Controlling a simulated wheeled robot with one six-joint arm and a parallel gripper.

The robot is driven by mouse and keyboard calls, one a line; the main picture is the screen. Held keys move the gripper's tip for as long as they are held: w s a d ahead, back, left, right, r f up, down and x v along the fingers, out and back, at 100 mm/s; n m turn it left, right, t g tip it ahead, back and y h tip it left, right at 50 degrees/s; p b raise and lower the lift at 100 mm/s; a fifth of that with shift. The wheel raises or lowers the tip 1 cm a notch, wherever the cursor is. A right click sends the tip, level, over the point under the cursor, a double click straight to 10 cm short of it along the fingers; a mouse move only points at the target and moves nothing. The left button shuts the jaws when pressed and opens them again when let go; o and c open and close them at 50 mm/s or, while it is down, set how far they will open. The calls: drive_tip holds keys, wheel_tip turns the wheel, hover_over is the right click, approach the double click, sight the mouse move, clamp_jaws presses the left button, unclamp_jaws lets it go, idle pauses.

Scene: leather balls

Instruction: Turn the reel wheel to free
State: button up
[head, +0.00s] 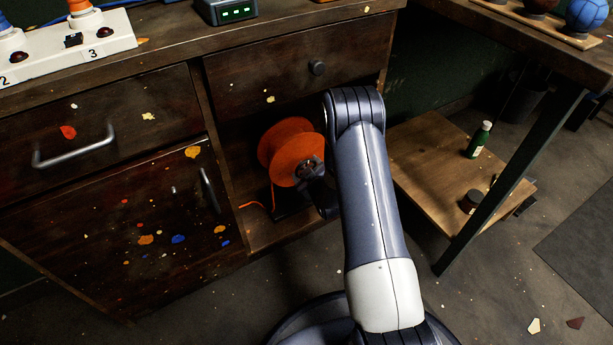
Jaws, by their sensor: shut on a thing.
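The orange reel wheel (287,143) stands upright in the open bay of the dark wooden cabinet, below a drawer. An orange cord (252,205) comes out at its lower left. My gripper (308,170) is at the hub on the right front side of the reel and is shut on a dark part there. The fingertips are small and partly hidden by my own wrist. My arm comes down on the right of the reel and covers the right part of the bay.
A cabinet door (150,225) with a handle is at the left. On the right, a low wooden shelf (425,165) holds a green bottle (479,139). A numbered white power strip (70,50) lies on the worktop.

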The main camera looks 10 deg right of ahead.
drive_tip(key=shift+n+t+h+b, duration=0.45)
drive_tip(key=shift+n+b, duration=0.25)
drive_tip(key=shift+b, duration=0.25)
drive_tip(key=o, duration=1)
drive_tip(key=p+v, duration=0.3)
drive_tip(key=v, duration=0.7)
drive_tip(key=shift+s+r, duration=0.25)
drive_tip(key=shift+s, duration=0.1)
drive_tip(key=shift+w, duration=0.1)
